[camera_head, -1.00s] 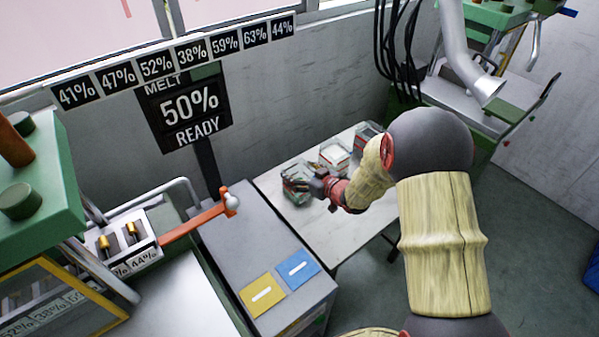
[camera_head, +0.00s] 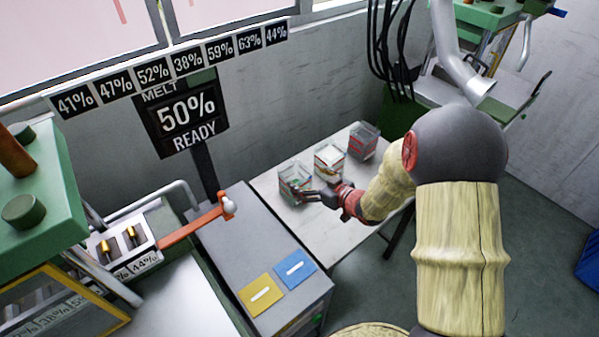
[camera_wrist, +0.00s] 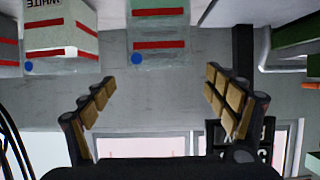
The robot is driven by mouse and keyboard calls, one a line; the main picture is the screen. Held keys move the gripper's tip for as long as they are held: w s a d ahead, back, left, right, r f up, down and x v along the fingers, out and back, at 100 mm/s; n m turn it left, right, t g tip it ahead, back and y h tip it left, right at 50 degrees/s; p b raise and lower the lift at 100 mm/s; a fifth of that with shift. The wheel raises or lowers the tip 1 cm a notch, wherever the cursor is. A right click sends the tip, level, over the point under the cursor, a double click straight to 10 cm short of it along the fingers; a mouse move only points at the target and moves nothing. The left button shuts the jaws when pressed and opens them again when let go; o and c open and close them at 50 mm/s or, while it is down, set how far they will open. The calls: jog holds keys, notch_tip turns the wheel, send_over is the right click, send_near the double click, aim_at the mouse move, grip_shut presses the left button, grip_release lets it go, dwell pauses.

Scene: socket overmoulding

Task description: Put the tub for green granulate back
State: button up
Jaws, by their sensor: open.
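Three clear tubs with red stripes stand in a row on a pale table. The leftmost tub (camera_head: 293,181) has greenish contents and looks like the one for green granulate. In the wrist view this greenish tub (camera_wrist: 157,35) stands upside down in the picture, beyond the fingertips. My gripper (camera_head: 312,198) is open and empty at the tub's front right, and seems just clear of it. In the wrist view my gripper (camera_wrist: 159,82) has its fingers wide apart with nothing between them.
The white-granulate tub (camera_head: 329,161) stands in the middle, and a third tub (camera_head: 363,141) at the right. A grey cabinet (camera_head: 245,235) with yellow and blue pads is left of the table (camera_head: 300,223). A wall (camera_head: 290,110) runs behind. The table's front is clear.

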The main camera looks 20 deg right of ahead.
jog(key=s+d+r+m+g+h, duration=0.1)
jog(key=s+d+r+h, duration=0.25)
jog(key=r, duration=0.45)
jog(key=s+d+r+m+g+h, duration=0.1)
jog(key=s+d+r+m+h, duration=0.2)
jog(key=r, duration=0.6)
jog(key=s+a+r+g, duration=0.1)
jog(key=s+a+r, duration=0.1)
jog(key=s, duration=0.6)
jog(key=s+a+r+g+y, duration=0.1)
jog(key=s+a, duration=0.3)
jog(key=s, duration=0.5)
jog(key=s+a+r+g, duration=0.2)
jog(key=s+a+r, duration=0.1)
jog(key=s, duration=0.5)
jog(key=shift+s+a+r+g+p, duration=0.15)
jog(key=shift+s+r+g+p, duration=0.1)
jog(key=shift+g+p, duration=0.2)
jog(key=shift+y, duration=0.25)
jog(key=shift+c, duration=0.4)
